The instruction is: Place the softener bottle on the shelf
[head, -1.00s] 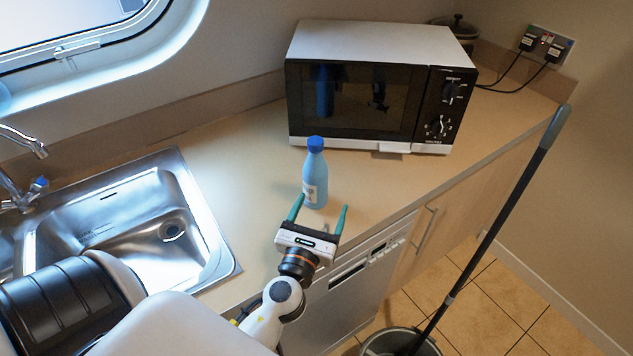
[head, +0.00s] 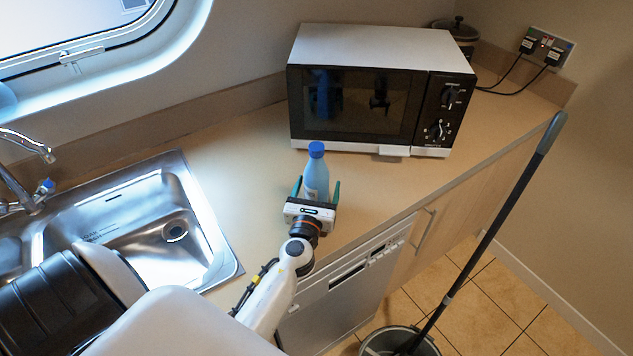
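The softener bottle (head: 316,177) is light blue with a dark blue cap. It stands upright on the wooden counter in front of the microwave. My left gripper (head: 317,188) comes in from the near side, with its two green fingers on either side of the bottle's lower part. The fingers look apart from the bottle, so the gripper is open around it. The gripper body hides the bottle's base. My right gripper is not in view. No shelf is clearly visible.
A microwave (head: 360,95) stands behind the bottle. A steel sink (head: 150,225) with a tap (head: 30,190) is on the left. A mop handle (head: 490,235) leans on the counter's right edge from a bucket (head: 400,343). The counter (head: 230,150) between sink and microwave is clear.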

